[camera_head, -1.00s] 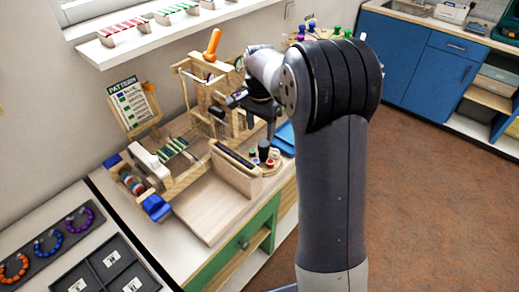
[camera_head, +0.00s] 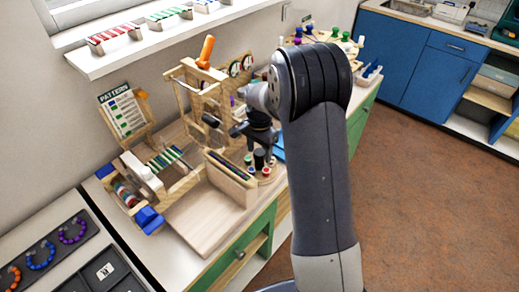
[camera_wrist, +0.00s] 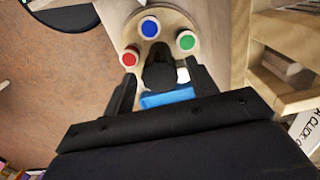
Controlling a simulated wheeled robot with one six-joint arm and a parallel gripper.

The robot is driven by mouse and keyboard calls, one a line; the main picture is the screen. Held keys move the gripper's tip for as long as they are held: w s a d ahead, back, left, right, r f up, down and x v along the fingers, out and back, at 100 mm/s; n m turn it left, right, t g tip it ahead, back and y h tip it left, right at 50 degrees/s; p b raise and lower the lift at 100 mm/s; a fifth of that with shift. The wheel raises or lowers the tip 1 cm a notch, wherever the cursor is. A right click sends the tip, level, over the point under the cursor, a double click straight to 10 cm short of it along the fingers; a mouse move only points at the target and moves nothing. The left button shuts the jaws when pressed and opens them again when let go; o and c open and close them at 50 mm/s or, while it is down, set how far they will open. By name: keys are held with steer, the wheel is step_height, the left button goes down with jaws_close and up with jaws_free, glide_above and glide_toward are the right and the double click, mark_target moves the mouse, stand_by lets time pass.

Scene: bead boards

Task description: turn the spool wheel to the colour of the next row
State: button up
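The spool wheel (camera_head: 266,181) is a round pale wooden disc at the right end of the bench. In the wrist view its rim (camera_wrist: 128,40) carries a red spool (camera_wrist: 129,59), a blue spool (camera_wrist: 150,27) and a green spool (camera_wrist: 187,41). A white piece shows beside the right finger. The wheel's black knob (camera_wrist: 160,73) stands between the fingers of my gripper (camera_wrist: 160,76), which is open with a gap visible on the right side. In the head view my gripper (camera_head: 260,146) is over the wheel. The pattern card (camera_head: 125,113) stands at the back left with blue and green rows.
The wooden loom (camera_head: 205,90) with an orange handle (camera_head: 206,52) stands left of my gripper. A slotted wooden box (camera_head: 230,180) is close to the wheel. A round stand with coloured pegs (camera_head: 308,34) is farther back. The floor at right is clear.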

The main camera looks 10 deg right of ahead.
steer(key=c, duration=0.9)
steer(key=shift+n, duration=0.3)
steer(key=n+b, duration=0.1)
steer(key=n, duration=0.1)
steer(key=shift+n, duration=0.3)
steer(key=n, duration=0.3)
steer(key=shift+n+b, duration=0.4)
steer(key=n, duration=0.3)
steer(key=shift+n+b, duration=0.4)
steer(key=shift+n, duration=1.6)
